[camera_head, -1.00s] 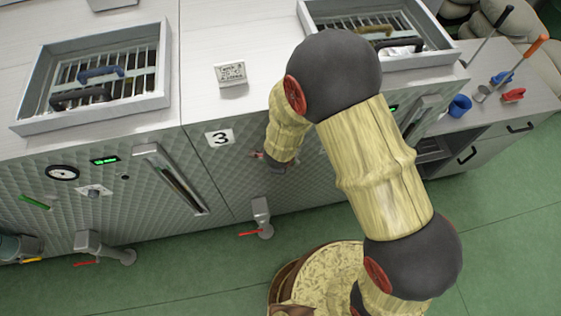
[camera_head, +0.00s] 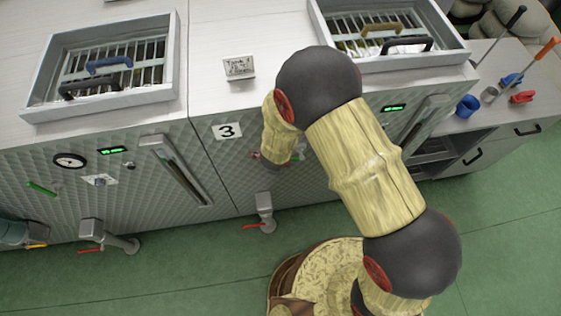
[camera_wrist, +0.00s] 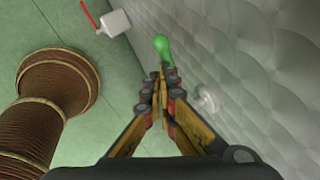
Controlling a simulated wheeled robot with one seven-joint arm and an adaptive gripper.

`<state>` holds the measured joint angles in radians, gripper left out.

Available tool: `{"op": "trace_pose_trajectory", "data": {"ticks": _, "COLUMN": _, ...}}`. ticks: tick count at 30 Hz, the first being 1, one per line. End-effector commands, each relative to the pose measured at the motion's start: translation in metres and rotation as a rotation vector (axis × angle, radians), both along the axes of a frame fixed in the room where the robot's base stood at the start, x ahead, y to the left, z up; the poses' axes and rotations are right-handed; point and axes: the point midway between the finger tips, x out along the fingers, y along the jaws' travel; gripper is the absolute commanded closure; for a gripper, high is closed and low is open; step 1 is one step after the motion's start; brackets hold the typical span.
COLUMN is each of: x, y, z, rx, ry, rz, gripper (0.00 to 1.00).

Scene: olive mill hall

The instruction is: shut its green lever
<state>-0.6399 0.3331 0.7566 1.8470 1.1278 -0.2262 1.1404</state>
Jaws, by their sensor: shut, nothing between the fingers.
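The green lever (camera_wrist: 163,46) shows in the wrist view just beyond my fingertips, against the quilted metal front of the machine. In the head view my gripper (camera_head: 268,163) is mostly hidden behind my forearm. The lever's mount is hidden by the fingers.
An outlet with a red handle (camera_head: 264,213) sticks out low below the number 3 plate (camera_head: 227,131). Another green lever (camera_head: 42,188) is on the left machine front. A pale round knob (camera_wrist: 207,99) sits right of my fingers. The green floor (camera_head: 190,275) is clear in front.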

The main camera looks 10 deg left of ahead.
Motion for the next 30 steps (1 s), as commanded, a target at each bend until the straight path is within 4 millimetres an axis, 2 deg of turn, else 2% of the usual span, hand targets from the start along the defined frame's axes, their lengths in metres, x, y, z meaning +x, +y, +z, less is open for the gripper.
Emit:
{"op": "trace_pose_trajectory", "data": {"ticks": 6, "x": -0.001, "y": 0.003, "z": -0.008, "rx": 0.000, "ry": 0.000, "rz": 0.000, "gripper": 1.00}}
{"op": "trace_pose_trajectory", "data": {"ticks": 17, "x": -0.001, "y": 0.004, "z": -0.010, "rx": 0.000, "ry": 0.000, "rz": -0.001, "gripper": 1.00}}
{"op": "trace_pose_trajectory", "data": {"ticks": 26, "x": -0.001, "y": 0.003, "z": -0.009, "rx": 0.000, "ry": 0.000, "rz": -0.001, "gripper": 1.00}}
{"op": "trace_pose_trajectory", "data": {"ticks": 30, "x": 0.003, "y": -0.001, "z": 0.000, "rx": 0.000, "ry": 0.000, "rz": -0.001, "gripper": 1.00}}
